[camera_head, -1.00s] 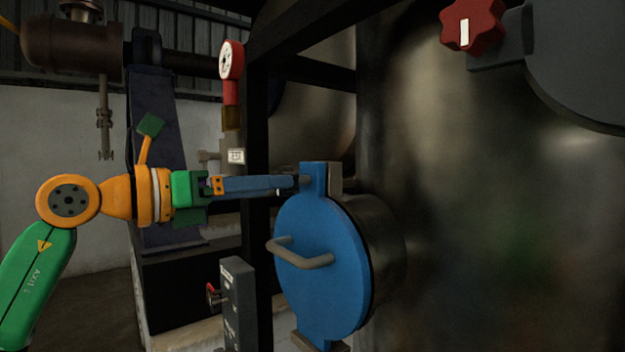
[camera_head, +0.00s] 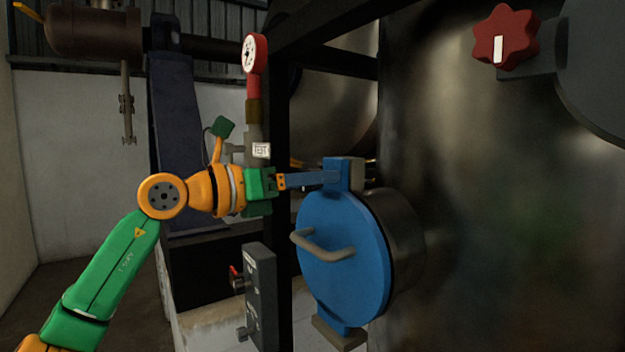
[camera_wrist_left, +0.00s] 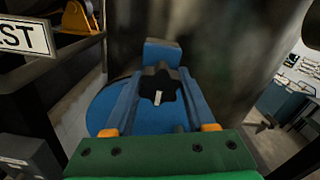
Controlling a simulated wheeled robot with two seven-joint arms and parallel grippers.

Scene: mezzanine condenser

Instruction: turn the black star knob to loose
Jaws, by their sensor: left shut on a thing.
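The black star knob (camera_wrist_left: 158,92) shows in the left wrist view, with a white mark on its face. It sits at the upper edge of the round blue door (camera_wrist_left: 100,108), between the two blue fingers of my left gripper (camera_wrist_left: 161,80). The fingers are closed on its sides. In the head view my left gripper (camera_head: 328,178) reaches the bracket on top of the blue door (camera_head: 342,250), and its fingers hide the knob. My right gripper is not in view.
A grey handle (camera_head: 323,247) juts from the blue door. A red star knob (camera_head: 505,38) is at the upper right. A gauge (camera_head: 254,54) on a red stem stands behind my left arm. A dark box (camera_head: 262,295) with a small red-handled valve is below.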

